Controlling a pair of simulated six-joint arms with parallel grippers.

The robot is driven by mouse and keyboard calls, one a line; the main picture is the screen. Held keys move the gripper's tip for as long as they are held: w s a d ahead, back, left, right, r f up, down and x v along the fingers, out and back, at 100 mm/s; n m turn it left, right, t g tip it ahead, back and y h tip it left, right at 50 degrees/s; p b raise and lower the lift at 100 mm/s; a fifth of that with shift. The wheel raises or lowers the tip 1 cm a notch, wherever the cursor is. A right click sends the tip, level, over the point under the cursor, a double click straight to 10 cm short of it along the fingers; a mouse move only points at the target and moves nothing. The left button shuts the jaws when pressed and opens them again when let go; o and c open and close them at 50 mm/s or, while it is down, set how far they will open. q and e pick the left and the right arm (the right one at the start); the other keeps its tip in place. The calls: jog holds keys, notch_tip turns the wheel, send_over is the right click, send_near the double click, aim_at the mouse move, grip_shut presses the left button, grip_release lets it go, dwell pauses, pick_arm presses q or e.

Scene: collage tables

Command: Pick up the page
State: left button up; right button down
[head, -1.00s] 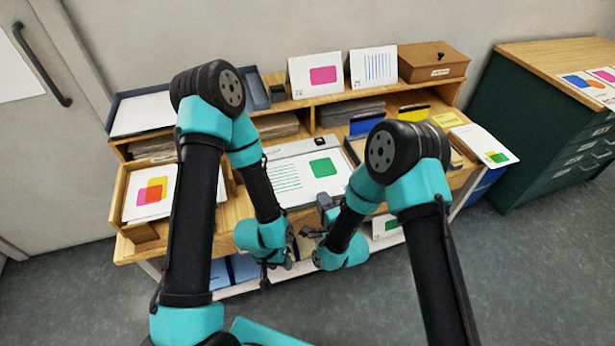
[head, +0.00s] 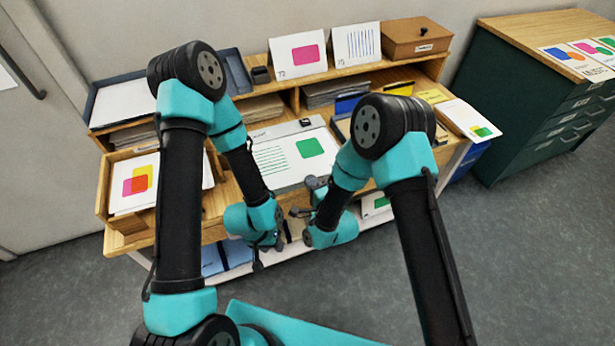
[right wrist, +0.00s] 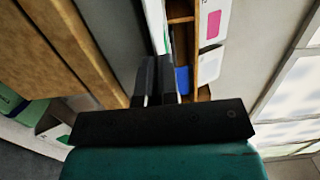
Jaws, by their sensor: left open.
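Other printed pages are also in view, and I cannot tell which one the task means. My left gripper (head: 266,252) is open, in front of the desk's front edge and below the green-square page in the picture. My right gripper (head: 305,198) is just to its right and slightly higher, near the same edge. In the right wrist view its two dark fingers (right wrist: 155,85) look close together, with no page clearly visible between them.
A page with overlapping pink and orange squares (head: 137,186) lies in a wooden tray at the left. Cards (head: 297,54) and a brown box (head: 416,40) stand on the upper shelf. A page (head: 470,120) overhangs the right end. A green cabinet (head: 530,110) stands right; grey floor is open.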

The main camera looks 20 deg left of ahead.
notch_tip(320, 180, up, 10)
jog(key=shift+f, duration=0.25)
dwell(0.6)
